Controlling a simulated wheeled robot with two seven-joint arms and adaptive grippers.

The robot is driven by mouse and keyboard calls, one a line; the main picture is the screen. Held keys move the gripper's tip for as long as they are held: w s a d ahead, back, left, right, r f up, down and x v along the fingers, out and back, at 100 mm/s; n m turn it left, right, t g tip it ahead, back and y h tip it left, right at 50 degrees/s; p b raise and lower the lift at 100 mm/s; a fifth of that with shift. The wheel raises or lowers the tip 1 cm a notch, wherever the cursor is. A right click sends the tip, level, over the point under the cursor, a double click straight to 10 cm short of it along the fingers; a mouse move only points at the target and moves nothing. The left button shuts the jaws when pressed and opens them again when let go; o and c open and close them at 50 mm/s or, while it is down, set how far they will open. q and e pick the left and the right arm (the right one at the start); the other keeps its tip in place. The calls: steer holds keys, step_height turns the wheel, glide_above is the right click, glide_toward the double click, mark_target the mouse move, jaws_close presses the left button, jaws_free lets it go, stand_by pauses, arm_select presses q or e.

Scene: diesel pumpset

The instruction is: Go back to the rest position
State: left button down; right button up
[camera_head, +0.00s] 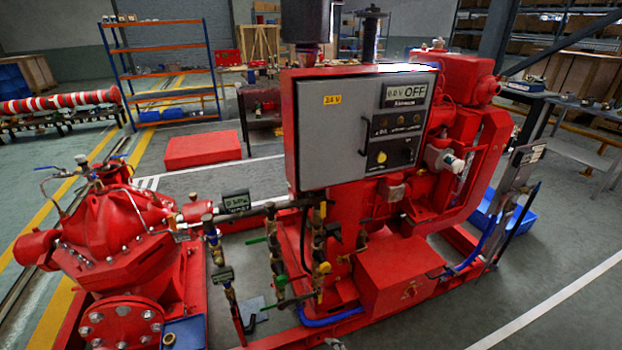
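The red diesel pumpset stands in front of me. Its grey control panel (340,135) has a display (406,94) reading OFF, a yellow knob (380,157) and a dark handle. The red pump (115,235) is at the left, with a bolted flange at its lower front. A pipe run with green- and yellow-handled valves (278,270) stands between pump and panel. Neither gripper can be made out. A small dark part at the bottom edge is too cut off to identify.
A red base box (400,275) and frame rails stand low in front. A blue tray (185,333) is at the bottom left. A blue bin (512,213) and an upright stand (510,195) are at the right. Bare floor (560,260) lies at the right; shelves (165,75) are behind.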

steer(key=s+d+f+m+g+h, duration=0.2)
steer(key=s+d+f+m, duration=0.2)
steer(key=s, duration=0.9)
steer(key=s+d+f+m+g+h+p, duration=0.1)
steer(key=s+d+f+m, duration=0.4)
steer(key=s+d, duration=0.8)
steer(key=s+d+f+m+g+h, duration=0.4)
steer(key=s+d+f, duration=0.4)
steer(key=s, duration=0.6)
steer(key=shift+s+d+f+m+g, duration=0.2)
steer(key=shift+s+f+m+g, duration=0.1)
steer(key=shift+f+m+g, duration=0.35)
